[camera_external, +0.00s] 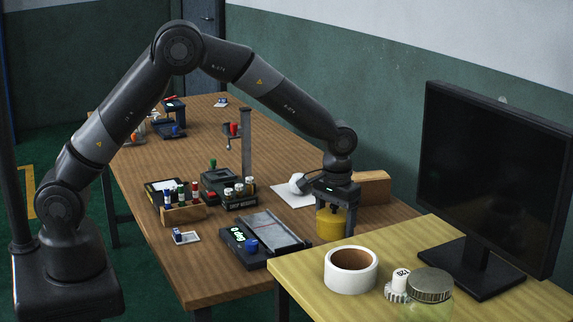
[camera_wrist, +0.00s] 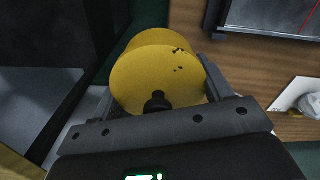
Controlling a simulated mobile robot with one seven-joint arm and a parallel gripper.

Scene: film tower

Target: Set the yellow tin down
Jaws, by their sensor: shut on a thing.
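The yellow tin (camera_external: 330,226) is a short cylinder held between the fingers of my gripper (camera_external: 336,214), which points down near the front right edge of the brown table (camera_external: 222,288). In the wrist view the tin (camera_wrist: 160,72) fills the space between the fingers of my gripper (camera_wrist: 160,88). Its round face has a few dark marks and a dark knob. Green floor shows beside the tin in the wrist view, next to the table edge. The tin looks raised, but I cannot tell the gap beneath it.
A scale-like device (camera_external: 264,240), a white sheet (camera_external: 294,198) and a brown block (camera_external: 372,187) lie nearby on the brown table. The yellow table (camera_external: 310,292) in front bears a white tape roll (camera_external: 350,284), a lidded jar (camera_external: 430,292) and a monitor (camera_external: 490,180). Its left part is clear.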

